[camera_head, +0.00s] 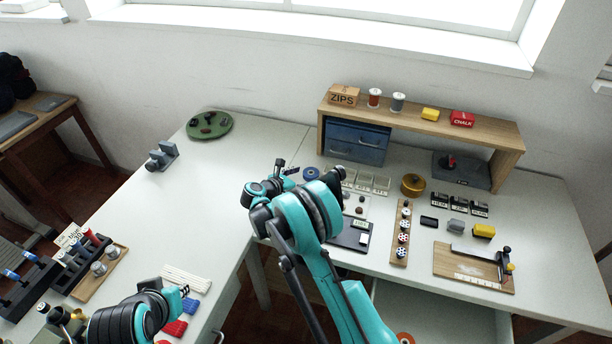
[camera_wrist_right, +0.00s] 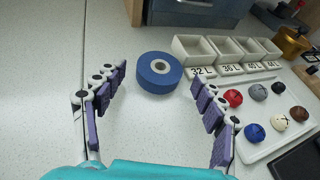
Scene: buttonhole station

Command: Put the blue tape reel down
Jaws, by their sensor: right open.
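The blue tape reel (camera_head: 311,173) lies flat on the white table, left of the small white trays. In the right wrist view the reel (camera_wrist_right: 160,72) is a blue ring with a pale core and a dark centre hole. My right gripper (camera_head: 286,168) is open, its purple-padded fingers spread to either side in the wrist view. The reel sits between and slightly beyond the fingertips, with visible gaps on both sides. My left gripper (camera_head: 183,291) is low at the left, near a white ribbed block and coloured pieces; its fingers are too small to judge.
Four-part white trays (camera_wrist_right: 226,50) and a button card (camera_wrist_right: 280,140) lie close to the right of the reel. A blue drawer box (camera_head: 356,142) stands behind under a wooden shelf (camera_head: 490,137).

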